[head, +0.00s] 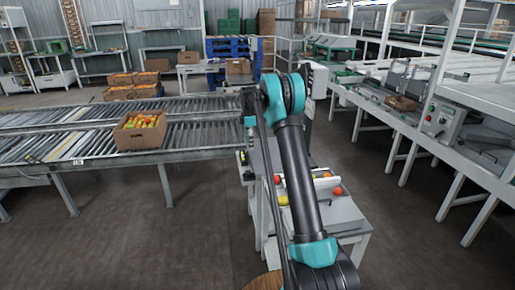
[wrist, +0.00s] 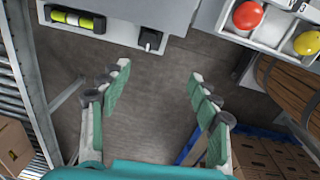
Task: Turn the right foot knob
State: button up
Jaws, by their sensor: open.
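In the wrist view, a small black knob (wrist: 150,38) with a white mark sits at the front edge of a pale grey machine or bench top (wrist: 118,28). A yellow-green bubble level (wrist: 76,19) in a black frame lies to its left. I cannot tell for sure that this knob is the right foot knob; no other knob shows clearly. My gripper (wrist: 159,74) is open and empty, its two green-padded fingers apart below the knob in the picture, with dark floor visible between them. In the head view my arm hides the gripper and much of the bench (head: 345,222).
A tray (wrist: 272,45) with a red tomato (wrist: 248,15) and a yellow tomato (wrist: 307,43) lies right of the knob. A wooden barrel (wrist: 288,88) stands beyond my right finger. A roller conveyor (head: 95,150) carrying a tomato box (head: 138,139) runs left.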

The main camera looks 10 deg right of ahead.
jog(key=s+r+m, duration=0.2)
jog(key=s+m, duration=0.1)
jog(key=s, duration=0.4)
jog(key=s+d+r+m+t, duration=0.1)
jog(key=s+r+m, duration=0.2)
jog(key=s, duration=0.5)
jog(key=shift+s+d+r+m, duration=0.15)
jog(key=shift+s+d+m, duration=0.1)
jog(key=shift+m, duration=0.05)
jog(key=s+f+m+t, duration=0.1)
jog(key=s+m, duration=0.3)
jog(key=s, duration=0.8)
jog(key=s+d+f+m+t, duration=0.1)
jog(key=s+f+m, duration=0.3)
jog(key=s, duration=0.9)
jog(key=s+f+m, duration=0.3)
jog(key=s+m, duration=0.1)
jog(key=s, duration=0.8)
jog(key=shift+s+d+f+t, duration=0.15)
jog(key=shift+d+f+t, duration=0.1)
jog(key=shift+t, duration=0.15)
